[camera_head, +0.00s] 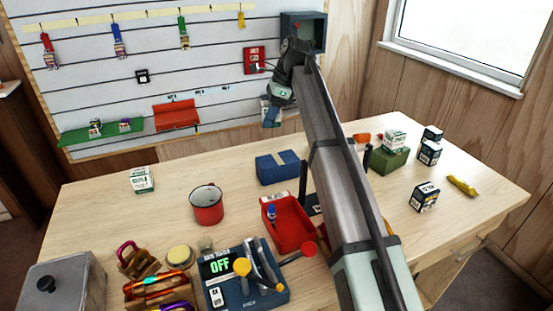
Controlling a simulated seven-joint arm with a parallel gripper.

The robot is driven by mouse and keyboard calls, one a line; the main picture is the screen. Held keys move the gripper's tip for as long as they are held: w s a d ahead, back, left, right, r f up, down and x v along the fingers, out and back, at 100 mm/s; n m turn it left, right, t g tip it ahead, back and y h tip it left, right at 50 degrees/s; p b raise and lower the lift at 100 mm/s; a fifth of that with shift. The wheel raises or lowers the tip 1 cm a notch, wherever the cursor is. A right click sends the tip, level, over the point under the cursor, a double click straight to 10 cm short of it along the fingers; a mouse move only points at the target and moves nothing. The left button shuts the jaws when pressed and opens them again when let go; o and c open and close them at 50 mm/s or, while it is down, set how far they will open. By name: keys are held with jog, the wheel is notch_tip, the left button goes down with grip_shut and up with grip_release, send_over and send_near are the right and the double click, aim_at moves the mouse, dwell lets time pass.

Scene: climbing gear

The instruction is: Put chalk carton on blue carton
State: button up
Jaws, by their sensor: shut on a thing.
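My gripper (271,117) is up near the wall board, past the far edge of the table. It is shut on a white-and-green chalk carton (264,106), which is mostly hidden behind the fingers. The blue carton (277,168) lies on the table, below and in front of my gripper in the picture, with nothing seen on top of it. Another white-and-green carton (141,179) stands at the far left of the table. A similar one (395,140) sits on a green carton (387,160) at the right.
A red mug (207,205) stands left of the blue carton. A red tray (290,225) is in front of it. Several dark cartons (425,198) and a yellow item (461,185) are at the right. My arm crosses the table and hides part of it.

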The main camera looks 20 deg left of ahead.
jog(key=s+d+m, duration=0.2)
jog(key=s+d, duration=0.1)
jog(key=m+t, duration=0.2)
jog(key=m, duration=0.2)
send_near(271, 157)
jog(key=shift+y, duration=0.4)
jog(key=shift+d+x, duration=0.15)
jog(key=shift+x, duration=1.3)
jog(key=shift+d+x, duration=0.1)
jog(key=shift+x, duration=1.35)
jog(key=shift+f, duration=0.3)
jog(key=o, duration=1.1)
jog(key=v, duration=1.2)
jog(key=shift+r, duration=0.2)
jog(key=shift+s, duration=0.15)
